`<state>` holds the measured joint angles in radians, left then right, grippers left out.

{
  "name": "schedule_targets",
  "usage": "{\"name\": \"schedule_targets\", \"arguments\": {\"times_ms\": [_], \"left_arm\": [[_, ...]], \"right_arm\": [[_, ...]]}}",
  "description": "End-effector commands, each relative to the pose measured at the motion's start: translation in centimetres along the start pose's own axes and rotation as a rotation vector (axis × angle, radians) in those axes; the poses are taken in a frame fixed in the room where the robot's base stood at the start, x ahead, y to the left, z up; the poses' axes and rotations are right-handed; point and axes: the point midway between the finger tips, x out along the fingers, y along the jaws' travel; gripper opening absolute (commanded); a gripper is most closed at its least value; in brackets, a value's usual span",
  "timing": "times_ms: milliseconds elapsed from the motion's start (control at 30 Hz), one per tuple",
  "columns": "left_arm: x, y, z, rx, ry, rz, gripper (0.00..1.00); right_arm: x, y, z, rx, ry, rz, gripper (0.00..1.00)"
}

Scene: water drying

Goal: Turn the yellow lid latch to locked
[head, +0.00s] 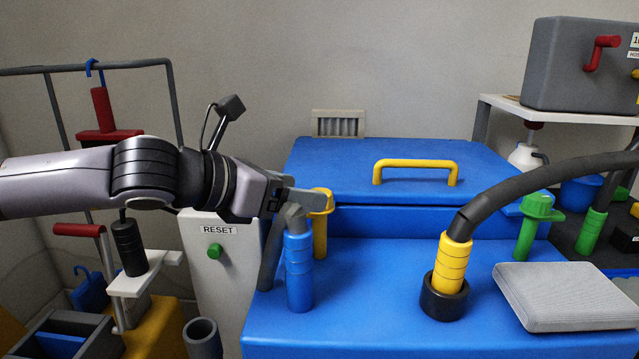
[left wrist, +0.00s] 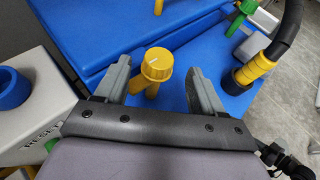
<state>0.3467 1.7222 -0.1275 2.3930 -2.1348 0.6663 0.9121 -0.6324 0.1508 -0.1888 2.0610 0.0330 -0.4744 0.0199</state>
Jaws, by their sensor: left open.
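The yellow lid latch (head: 320,222) stands upright at the front left of the blue lid (head: 340,160). My left gripper (head: 300,205) is at the latch and hides part of it in the head view. In the left wrist view, the latch's round ribbed top with a white mark (left wrist: 157,62) shows between the two spread grey fingers of my left gripper (left wrist: 160,80). The gripper is open, and I see a gap on both sides of the knob. Whether the lower part of the latch touches a finger is hidden. My right gripper is not in view.
A black hose with a yellow collar (head: 455,262) sits in a dark socket to the right. A green latch (head: 535,225) and a grey pad (head: 567,296) lie farther right. The RESET box (head: 215,265) is at left.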

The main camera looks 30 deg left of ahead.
Motion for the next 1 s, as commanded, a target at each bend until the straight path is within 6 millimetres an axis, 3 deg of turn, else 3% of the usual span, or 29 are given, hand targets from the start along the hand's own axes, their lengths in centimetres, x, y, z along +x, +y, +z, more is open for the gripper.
{"name": "schedule_targets", "arguments": {"times_ms": [633, 1000], "left_arm": [[2.8, 0.1, 0.3, -0.014, -0.004, 0.005, 0.69], [5.2, 0.1, 0.1, -0.010, -0.003, 0.008, 0.69]], "right_arm": [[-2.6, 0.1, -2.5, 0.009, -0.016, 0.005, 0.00], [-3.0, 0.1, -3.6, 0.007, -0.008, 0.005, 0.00]]}}
